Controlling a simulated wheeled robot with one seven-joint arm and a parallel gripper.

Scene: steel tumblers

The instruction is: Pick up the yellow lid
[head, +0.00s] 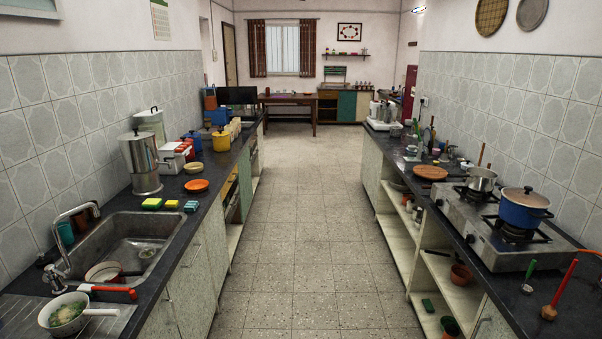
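I cannot pick out a yellow lid for certain in the head view. A yellow pot (221,141) with a dark top stands far along the left counter; it is too small to tell whether its lid is yellow. A small yellowish bowl or lid-like dish (193,168) lies on the same counter, nearer, behind an orange dish (196,186). My gripper is not in view.
The left counter (176,221) holds a sink (125,243), a steel pot (141,163), sponges (151,203) and a bowl (66,315). The right counter has a stove (470,243) with a blue pot (523,212). The tiled aisle (310,230) between is clear.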

